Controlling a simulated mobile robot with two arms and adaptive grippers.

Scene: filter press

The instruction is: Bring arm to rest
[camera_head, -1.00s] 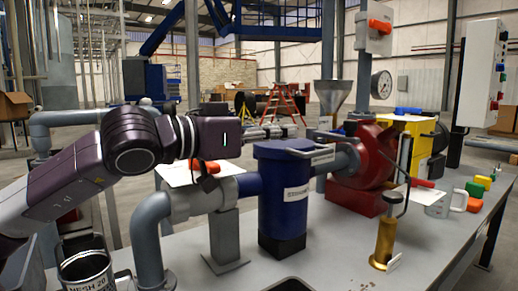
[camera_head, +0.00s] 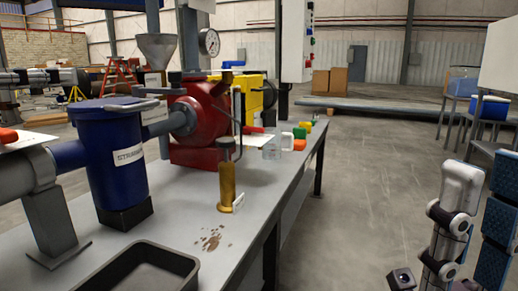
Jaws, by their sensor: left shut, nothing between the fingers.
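My right gripper is not in view. The blue strainer, with a lid and a white label, stands on the grey bench (camera_head: 180,229), joined by pipe to a red pump (camera_head: 199,118). A brass-coloured cylinder with a handle (camera_head: 227,182) stands upright nearer the front edge.
A black tray (camera_head: 145,268) lies at the front of the bench, near brown spots. A clear mug (camera_head: 272,148) and small coloured blocks (camera_head: 300,132) sit farther back. Open floor lies between.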

